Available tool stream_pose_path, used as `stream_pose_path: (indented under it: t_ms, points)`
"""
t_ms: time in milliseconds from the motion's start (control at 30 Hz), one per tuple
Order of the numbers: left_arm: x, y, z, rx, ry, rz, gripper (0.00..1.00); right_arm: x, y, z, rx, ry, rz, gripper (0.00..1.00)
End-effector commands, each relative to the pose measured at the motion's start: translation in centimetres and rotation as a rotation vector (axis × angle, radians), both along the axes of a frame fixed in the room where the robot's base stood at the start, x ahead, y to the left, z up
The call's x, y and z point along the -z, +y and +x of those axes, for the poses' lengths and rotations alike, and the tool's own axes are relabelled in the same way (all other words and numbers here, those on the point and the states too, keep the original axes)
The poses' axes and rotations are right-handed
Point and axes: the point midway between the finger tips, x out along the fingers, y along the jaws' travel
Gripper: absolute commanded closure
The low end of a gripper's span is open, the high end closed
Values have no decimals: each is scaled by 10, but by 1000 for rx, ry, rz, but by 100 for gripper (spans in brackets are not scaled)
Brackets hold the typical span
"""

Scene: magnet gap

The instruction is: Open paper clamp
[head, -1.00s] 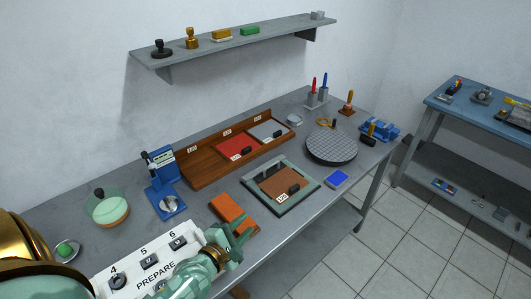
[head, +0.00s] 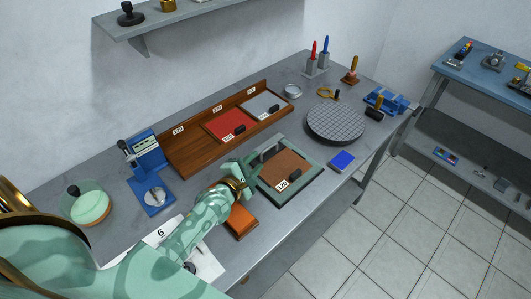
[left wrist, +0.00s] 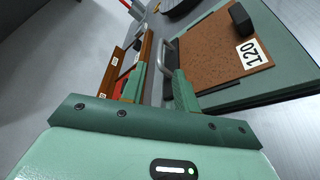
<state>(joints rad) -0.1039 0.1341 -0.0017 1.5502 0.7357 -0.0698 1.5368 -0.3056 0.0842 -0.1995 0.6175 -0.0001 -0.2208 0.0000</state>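The paper clamp is a flat teal-green frame (head: 314,183) with a brown sheet (head: 284,165) marked 120 and a small black block on it. It lies flat on the bench, right of my left gripper. A grey bar handle (head: 268,152) stands at its left-back edge. My left gripper (head: 252,167) is just beside the frame's left edge. In the left wrist view the fingers (left wrist: 159,82) are apart, with the grey handle (left wrist: 168,46) just beyond and between their tips. Whether they touch it I cannot tell. My right gripper is not in view.
An orange-brown block (head: 241,221) lies under my left wrist. A wooden tray (head: 190,161) with red and grey sheets is behind. A round grid plate (head: 337,123) and a blue pad (head: 342,160) lie to the right. A blue press (head: 146,154) stands left.

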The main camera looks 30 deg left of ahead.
Motion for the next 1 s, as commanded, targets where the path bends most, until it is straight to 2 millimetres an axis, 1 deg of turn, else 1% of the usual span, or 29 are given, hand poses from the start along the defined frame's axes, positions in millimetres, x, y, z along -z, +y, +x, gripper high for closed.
stream_pose_path:
  t_ms: [33,100,200,300,433,700,733,833,1000]
  points:
    - [5,0,14,0,-1,0,69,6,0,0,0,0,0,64]
    - [9,-1,29,-1,-1,0,69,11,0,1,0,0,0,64]
    - [12,-2,47,0,0,0,69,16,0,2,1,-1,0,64]
    - [15,-2,59,1,1,0,69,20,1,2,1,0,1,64]
    - [16,-2,68,0,1,0,69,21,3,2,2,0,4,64]
    - [15,-2,69,1,1,0,69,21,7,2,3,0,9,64]
    - [15,-2,69,1,1,0,72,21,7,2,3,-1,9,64]
    - [15,-2,69,1,1,0,100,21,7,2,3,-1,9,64]
    - [15,-2,69,-1,1,0,100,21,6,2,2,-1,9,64]
